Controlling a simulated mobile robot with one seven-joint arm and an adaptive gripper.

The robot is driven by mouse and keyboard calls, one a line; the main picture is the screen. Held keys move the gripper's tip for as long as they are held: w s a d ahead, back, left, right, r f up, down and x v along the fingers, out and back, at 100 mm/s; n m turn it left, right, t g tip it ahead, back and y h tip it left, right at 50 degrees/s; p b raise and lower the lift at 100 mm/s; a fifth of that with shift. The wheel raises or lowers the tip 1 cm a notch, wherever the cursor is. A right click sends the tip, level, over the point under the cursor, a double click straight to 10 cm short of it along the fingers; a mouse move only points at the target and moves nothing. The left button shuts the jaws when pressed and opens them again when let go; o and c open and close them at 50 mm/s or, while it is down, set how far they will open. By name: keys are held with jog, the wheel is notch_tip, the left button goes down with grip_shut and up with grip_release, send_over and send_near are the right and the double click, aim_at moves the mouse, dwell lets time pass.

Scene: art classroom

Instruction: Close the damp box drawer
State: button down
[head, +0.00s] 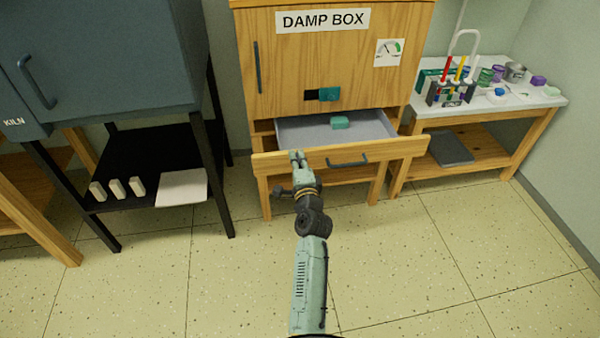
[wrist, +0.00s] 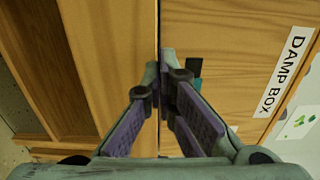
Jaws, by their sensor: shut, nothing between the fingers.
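The damp box (head: 335,75) is a wooden cabinet with a "DAMP BOX" label. Its drawer (head: 400,147) is pulled out below the cabinet door, with a grey tray inside and a dark handle (head: 347,161) on its front. A small teal block (head: 340,123) lies in the drawer. My gripper (head: 297,155) is shut and empty at the left part of the drawer front, left of the handle. In the wrist view my gripper (wrist: 166,56) has its fingertips together close to wood; whether they touch the drawer front I cannot tell.
The kiln (head: 100,60) on its black stand (head: 150,155) is at left, with white blocks on its shelf. A side table (head: 540,98) with tools and jars stands at right. The tiled floor (head: 420,270) in front is clear.

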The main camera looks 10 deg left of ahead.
jog(key=b, duration=0.5)
send_over(290, 143)
jog(key=shift+w, duration=0.15)
jog(key=shift+f, duration=0.1)
